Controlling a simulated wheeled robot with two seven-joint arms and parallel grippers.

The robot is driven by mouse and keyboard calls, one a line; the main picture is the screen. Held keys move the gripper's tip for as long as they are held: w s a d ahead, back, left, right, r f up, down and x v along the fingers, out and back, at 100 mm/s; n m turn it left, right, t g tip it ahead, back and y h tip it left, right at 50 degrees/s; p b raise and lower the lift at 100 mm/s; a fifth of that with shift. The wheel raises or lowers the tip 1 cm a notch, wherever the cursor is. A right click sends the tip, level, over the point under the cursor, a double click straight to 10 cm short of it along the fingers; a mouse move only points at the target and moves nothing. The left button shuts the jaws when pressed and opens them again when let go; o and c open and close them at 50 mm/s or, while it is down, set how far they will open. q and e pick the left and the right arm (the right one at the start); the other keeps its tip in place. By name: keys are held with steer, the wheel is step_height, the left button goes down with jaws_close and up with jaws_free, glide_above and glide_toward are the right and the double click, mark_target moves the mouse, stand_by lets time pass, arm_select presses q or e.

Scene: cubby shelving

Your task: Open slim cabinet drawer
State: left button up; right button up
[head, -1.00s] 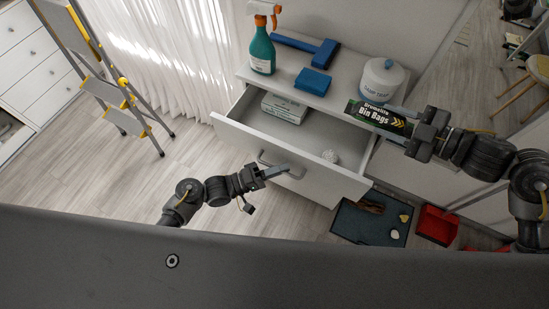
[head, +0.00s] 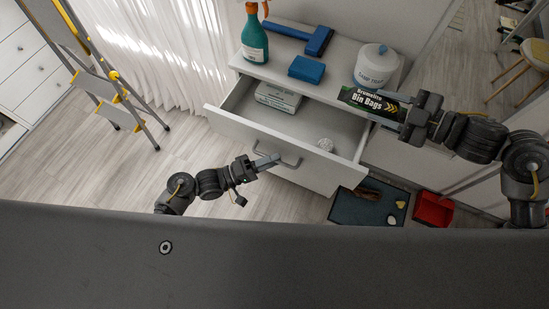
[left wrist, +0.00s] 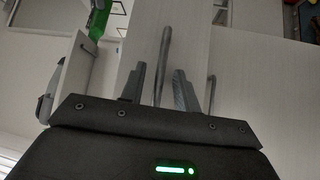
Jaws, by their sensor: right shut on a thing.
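The slim white cabinet's drawer (head: 283,149) stands pulled out, its inside visible from above. Its grey bar handle (head: 294,163) is on the drawer front. My left gripper (head: 269,161) is at the handle, in front of the drawer. In the left wrist view its two fingers (left wrist: 161,85) are apart, with a grey handle bar (left wrist: 164,48) showing between them; I cannot tell whether they touch it. My right gripper (head: 406,112) is shut on a black and green bin bags box (head: 372,103) and holds it above the drawer's right side.
On the cabinet top are a spray bottle (head: 254,42), blue brush (head: 318,40), blue sponge (head: 307,69) and white canister (head: 376,66). A dark mat (head: 362,208) and red tray (head: 433,209) lie right.

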arm_select(q)
steer(key=b+v, duration=0.1)
steer(key=v, duration=0.9)
steer(key=shift+a, duration=0.35)
steer(key=shift+s+f, duration=0.1)
